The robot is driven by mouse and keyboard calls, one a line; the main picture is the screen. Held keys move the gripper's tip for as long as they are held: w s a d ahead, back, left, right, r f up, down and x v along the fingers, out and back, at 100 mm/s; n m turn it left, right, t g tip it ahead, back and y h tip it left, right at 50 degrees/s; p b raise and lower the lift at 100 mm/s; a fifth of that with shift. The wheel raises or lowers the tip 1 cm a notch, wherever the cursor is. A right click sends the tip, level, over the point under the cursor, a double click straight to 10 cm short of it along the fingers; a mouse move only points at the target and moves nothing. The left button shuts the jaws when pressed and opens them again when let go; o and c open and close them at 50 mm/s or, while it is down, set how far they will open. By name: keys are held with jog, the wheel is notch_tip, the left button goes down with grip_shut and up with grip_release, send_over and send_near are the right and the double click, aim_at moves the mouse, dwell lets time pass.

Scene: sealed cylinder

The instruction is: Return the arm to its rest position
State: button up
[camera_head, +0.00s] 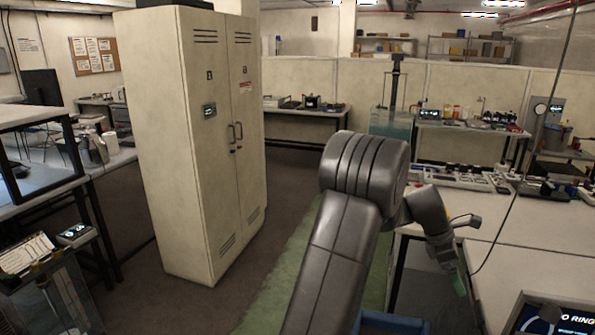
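My grey arm (345,235) rises from the bottom middle of the view to a thick ribbed joint (362,172). Beyond it, the forearm bends down to the right over the near edge of the white bench. My gripper (458,280) is at the low end of the arm, small and partly hidden. A greenish piece shows at its tip; I cannot tell whether it is part of the gripper or a thing held. The fingers are not clear enough to show whether they are open or shut.
A tall cream cabinet (200,140) with shut doors stands left of my arm. White benches (530,262) lie to the right, with a screen (560,318) at lower right. A glass tank (390,123) stands behind. A green floor strip (275,285) is clear between cabinet and arm.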

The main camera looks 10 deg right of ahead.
jog(key=p+x, duration=0.1)
jog(key=x, duration=0.8)
jog(key=shift+a+f, duration=0.2)
jog(key=shift+f, duration=0.2)
jog(key=shift+d, duration=0.1)
